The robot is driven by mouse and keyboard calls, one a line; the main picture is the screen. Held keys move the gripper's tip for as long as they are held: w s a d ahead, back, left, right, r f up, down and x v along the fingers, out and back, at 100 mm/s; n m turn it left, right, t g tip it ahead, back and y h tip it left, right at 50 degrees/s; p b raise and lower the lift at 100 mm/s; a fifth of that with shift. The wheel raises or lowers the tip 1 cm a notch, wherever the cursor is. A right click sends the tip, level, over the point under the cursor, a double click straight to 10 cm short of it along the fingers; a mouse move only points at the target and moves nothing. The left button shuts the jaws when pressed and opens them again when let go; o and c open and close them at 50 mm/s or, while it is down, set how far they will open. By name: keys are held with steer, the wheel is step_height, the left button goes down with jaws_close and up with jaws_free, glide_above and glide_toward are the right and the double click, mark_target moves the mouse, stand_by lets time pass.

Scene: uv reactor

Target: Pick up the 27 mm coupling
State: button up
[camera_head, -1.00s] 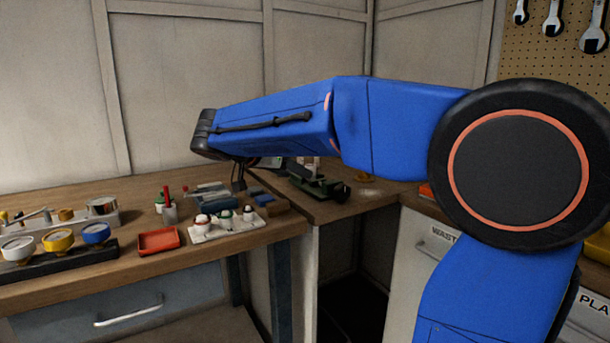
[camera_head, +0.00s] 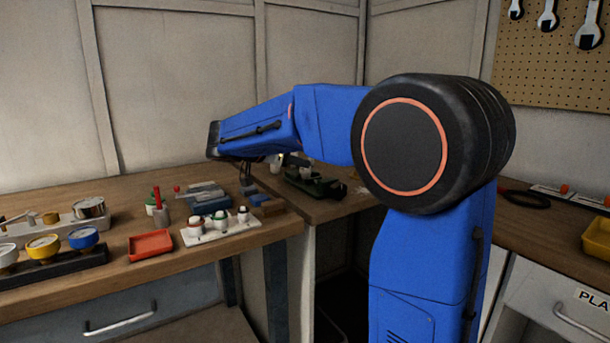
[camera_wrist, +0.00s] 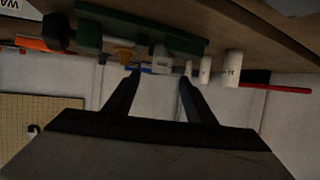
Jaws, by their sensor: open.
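My gripper (camera_wrist: 159,76) is open, and nothing shows between its fingers. In the wrist view, which looks upside down, several pale cylindrical pieces stand near the fingertips. One wide white cylinder (camera_wrist: 233,68) bears a dark marking too small to read. A narrower white cylinder (camera_wrist: 205,70) is beside it, and a grey-white piece (camera_wrist: 160,60) lies beyond the fingers. I cannot tell which one is the 27 mm coupling. In the head view, my gripper (camera_head: 247,175) hangs over the back of the bench, with a small white piece (camera_head: 277,163) partly hidden behind it.
A green tool (camera_head: 315,183) lies in the bench corner. It also shows in the wrist view (camera_wrist: 140,35). A white tray of capped items (camera_head: 220,232), a red tray (camera_head: 150,245) and coloured gauges (camera_head: 82,238) stand nearer the front. A yellow bin (camera_head: 597,240) is right.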

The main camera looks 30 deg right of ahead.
mark_target(305, 171)
steer(key=shift+x, duration=3.45)
steer(key=shift+w+a+f, duration=0.1)
steer(key=shift+f, duration=0.05)
steer(key=c, duration=1.1)
